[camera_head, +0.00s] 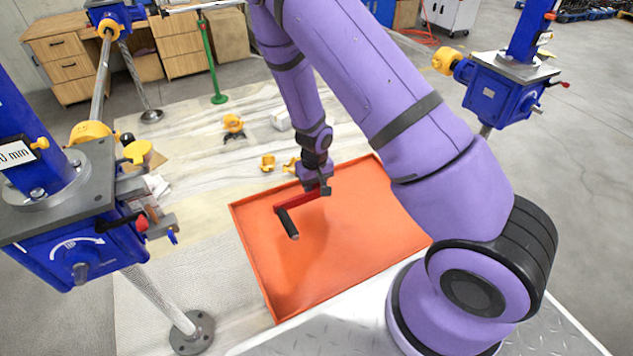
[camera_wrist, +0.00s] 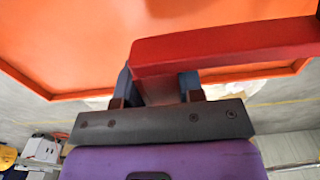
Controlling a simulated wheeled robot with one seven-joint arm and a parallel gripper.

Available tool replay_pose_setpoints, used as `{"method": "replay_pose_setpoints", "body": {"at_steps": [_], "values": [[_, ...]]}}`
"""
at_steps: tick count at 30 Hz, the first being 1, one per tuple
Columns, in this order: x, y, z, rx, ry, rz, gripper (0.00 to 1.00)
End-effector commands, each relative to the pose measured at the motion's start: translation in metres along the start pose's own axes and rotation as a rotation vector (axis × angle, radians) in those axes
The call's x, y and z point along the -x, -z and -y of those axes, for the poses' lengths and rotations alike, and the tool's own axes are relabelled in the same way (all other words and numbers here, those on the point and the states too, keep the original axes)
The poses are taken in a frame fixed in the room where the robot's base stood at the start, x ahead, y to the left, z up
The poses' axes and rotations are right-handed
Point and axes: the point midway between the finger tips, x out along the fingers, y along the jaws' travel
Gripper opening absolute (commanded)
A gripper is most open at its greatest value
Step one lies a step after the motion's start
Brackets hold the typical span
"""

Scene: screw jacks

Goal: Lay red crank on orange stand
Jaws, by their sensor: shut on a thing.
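The red crank (camera_head: 303,201) has a red arm and a black handle (camera_head: 289,224) hanging at its left end. My gripper (camera_head: 318,188) is shut on the crank near the far edge of the orange stand (camera_head: 340,270). The stand is a wide, shallow, tray-like surface with a raised rim, and it is bare. The crank is over the stand; I cannot tell how high. In the wrist view, the red crank arm (camera_wrist: 230,46) sits between the two fingers of my gripper (camera_wrist: 157,90), with the orange stand (camera_wrist: 60,45) behind it.
Blue screw jacks stand at left (camera_head: 75,235) and right (camera_head: 500,85). Small yellow parts (camera_head: 267,163) lie on the floor sheet beyond the stand. A green post (camera_head: 212,60) and wooden drawers (camera_head: 65,65) are farther back. Most of the stand's surface is free.

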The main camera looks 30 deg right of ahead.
Motion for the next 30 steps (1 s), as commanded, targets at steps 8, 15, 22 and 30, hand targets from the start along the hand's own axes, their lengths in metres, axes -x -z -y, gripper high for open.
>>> {"method": "replay_pose_setpoints", "body": {"at_steps": [8, 15, 22, 30], "values": [[-0.033, 0.000, -0.001, -0.004, 0.000, 0.001, 0.00], [-0.052, -0.001, -0.002, -0.002, 0.000, 0.002, 0.00], [-0.061, 0.000, -0.001, 0.000, -0.001, 0.000, 0.00], [-0.064, 0.000, 0.000, 0.000, -0.002, -0.001, 0.00]]}}
